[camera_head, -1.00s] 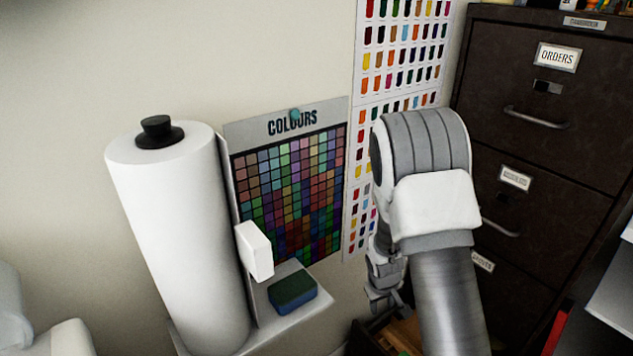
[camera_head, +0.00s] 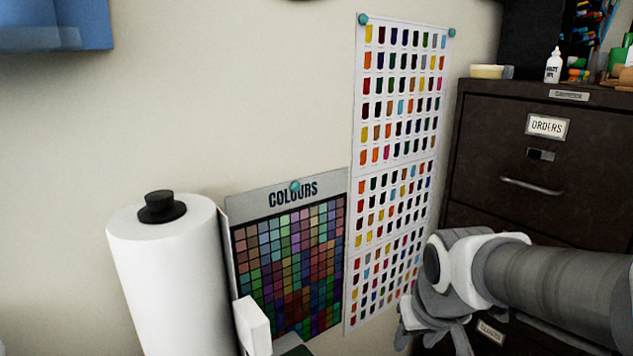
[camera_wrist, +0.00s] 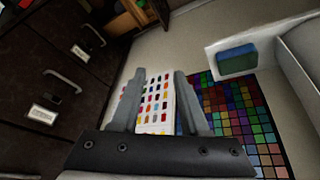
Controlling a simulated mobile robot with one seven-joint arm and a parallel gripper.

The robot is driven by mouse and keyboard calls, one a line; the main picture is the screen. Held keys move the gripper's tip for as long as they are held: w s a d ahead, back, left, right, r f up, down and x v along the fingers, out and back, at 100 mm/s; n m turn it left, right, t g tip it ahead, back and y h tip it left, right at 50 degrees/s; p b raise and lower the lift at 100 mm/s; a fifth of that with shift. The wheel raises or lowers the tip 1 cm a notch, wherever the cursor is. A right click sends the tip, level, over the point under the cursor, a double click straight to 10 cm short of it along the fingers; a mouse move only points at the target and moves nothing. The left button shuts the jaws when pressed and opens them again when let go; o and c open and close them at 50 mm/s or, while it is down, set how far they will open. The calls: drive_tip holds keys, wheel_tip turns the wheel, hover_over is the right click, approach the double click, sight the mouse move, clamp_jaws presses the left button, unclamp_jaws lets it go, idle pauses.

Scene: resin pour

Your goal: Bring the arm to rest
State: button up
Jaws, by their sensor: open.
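My arm (camera_head: 560,280) reaches in from the right edge of the head view, in front of the filing cabinet and the wall. My gripper (camera_head: 435,335) is at the bottom of that view, partly cut off by the frame edge. In the wrist view my gripper (camera_wrist: 160,95) shows two grey fingers standing apart, open, with nothing held between them. Beyond the fingers is the wall with the colour swatch chart (camera_wrist: 158,105).
A dark filing cabinet (camera_head: 490,160) stands at the right, with bottles on top. A paper roll (camera_head: 170,270) stands at lower left, beside the COLOURS chart (camera_head: 285,190). The wrist view shows a blue-green sponge (camera_wrist: 237,60) on a white shelf.

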drive_tip(key=s+a+r+t, duration=0.1)
drive_tip(key=s+r, duration=0.4)
drive_tip(key=s, duration=0.6)
wheel_tip(320, 180, up, 20)
drive_tip(key=p, duration=2)
drive_tip(key=shift+w+f+m, duration=0.25)
drive_tip(key=shift+w+m, duration=0.05)
